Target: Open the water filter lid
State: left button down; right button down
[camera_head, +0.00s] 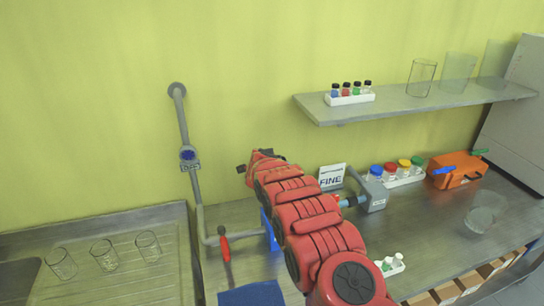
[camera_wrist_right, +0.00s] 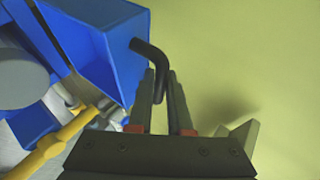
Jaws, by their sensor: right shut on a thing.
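The water filter appears to be the blue box (camera_wrist_right: 118,55). It fills the upper left of the right wrist view, and a black bent handle (camera_wrist_right: 146,48) sticks out of its side. The two fingers of my right gripper (camera_wrist_right: 164,88) stand on either side of the lower end of this handle, shut on it. In the head view only a blue strip of the box (camera_head: 269,232) shows; my red right arm hides the rest. A separate lid cannot be told from the box. My left gripper is not in view.
A pipe with a red-handled valve (camera_head: 225,246) stands left of the box. Several glasses stand on the drainer (camera_head: 120,275) at left. A "FINE" sign (camera_head: 332,177), a rack of coloured-cap jars (camera_head: 400,180) and an orange box (camera_head: 455,171) stand to the right. A shelf (camera_head: 420,103) hangs above.

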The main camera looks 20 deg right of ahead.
dwell(0.4)
jog(key=c, duration=1.1)
grip_release()
